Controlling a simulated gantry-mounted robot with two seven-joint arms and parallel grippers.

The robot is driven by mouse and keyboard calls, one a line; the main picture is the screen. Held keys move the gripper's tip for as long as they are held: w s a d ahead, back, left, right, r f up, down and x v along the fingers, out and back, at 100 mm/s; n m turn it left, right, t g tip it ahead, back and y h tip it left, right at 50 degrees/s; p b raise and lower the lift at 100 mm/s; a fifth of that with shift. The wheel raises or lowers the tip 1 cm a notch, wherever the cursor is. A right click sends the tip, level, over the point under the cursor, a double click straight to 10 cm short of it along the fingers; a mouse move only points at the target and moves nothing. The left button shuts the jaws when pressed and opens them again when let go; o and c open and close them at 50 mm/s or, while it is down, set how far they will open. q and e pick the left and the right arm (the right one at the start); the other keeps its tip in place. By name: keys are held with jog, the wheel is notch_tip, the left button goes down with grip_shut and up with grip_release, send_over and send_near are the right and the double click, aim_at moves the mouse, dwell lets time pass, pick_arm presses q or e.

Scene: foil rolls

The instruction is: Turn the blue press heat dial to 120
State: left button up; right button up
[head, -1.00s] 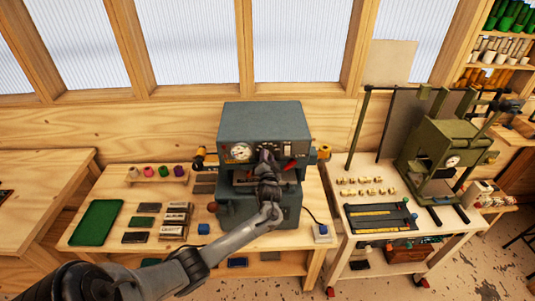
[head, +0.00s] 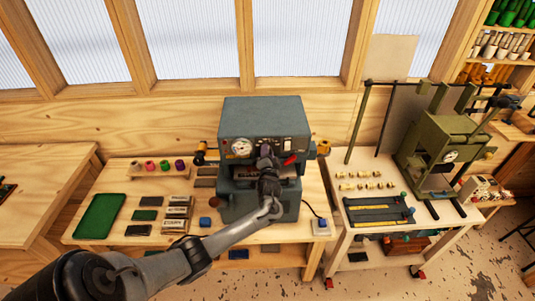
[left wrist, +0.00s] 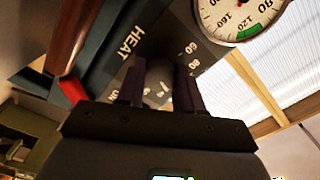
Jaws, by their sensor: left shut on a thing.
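The blue-grey press (head: 262,113) stands on the wooden bench in the head view. Its front panel carries a round white gauge (head: 239,148), which also shows in the left wrist view (left wrist: 238,12). The heat dial (left wrist: 158,82) is a grey knob beside the word HEAT, with 60 and 80 readable on its scale. My left gripper (left wrist: 158,88) has its fingers on either side of the knob and is shut on it. In the head view the left gripper (head: 265,152) hides the dial. I cannot read the dial's setting. My right gripper is in neither view.
A red-tipped lever (head: 290,160) is close to the right of my left gripper; its red part shows in the wrist view (left wrist: 72,90). A green tray (head: 99,216), dark blocks and coloured spools lie left of the press. An olive press (head: 435,150) stands on the right-hand table.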

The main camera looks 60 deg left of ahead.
pick_arm(q)
jog(key=o, duration=1)
jog(key=shift+o, duration=0.2)
jog(key=b+v, duration=0.1)
jog(key=v, duration=0.9)
jog(key=shift+s+d, duration=0.2)
jog(key=shift+d, duration=0.1)
